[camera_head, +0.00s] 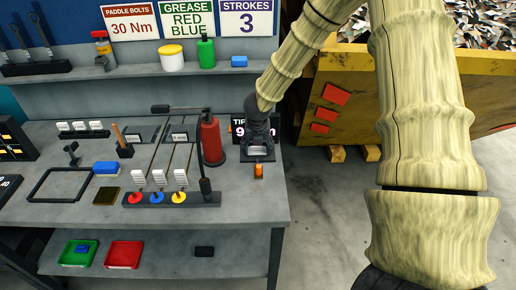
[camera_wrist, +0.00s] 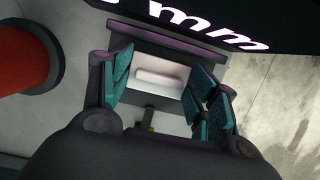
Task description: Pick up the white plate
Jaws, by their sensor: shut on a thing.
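The white plate (camera_wrist: 163,78) shows in the wrist view between the teal pads of my gripper (camera_wrist: 158,88). It has a raised bar on its face and sits within a dark frame. My gripper is shut on it. In the head view my gripper (camera_head: 258,138) is at the right end of the workbench, beside the red cylinder. A small pale patch of the plate (camera_head: 258,152) shows under it. I cannot tell whether the plate is clear of its dark holder.
The red cylinder (camera_head: 211,140) stands just left of my gripper. It also shows in the wrist view (camera_wrist: 22,58). A dark sign (camera_head: 238,130) is close behind. A small orange object (camera_head: 258,171) is in front. A lever rack (camera_head: 170,199) lies left. A yellow bin (camera_head: 365,95) stands right.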

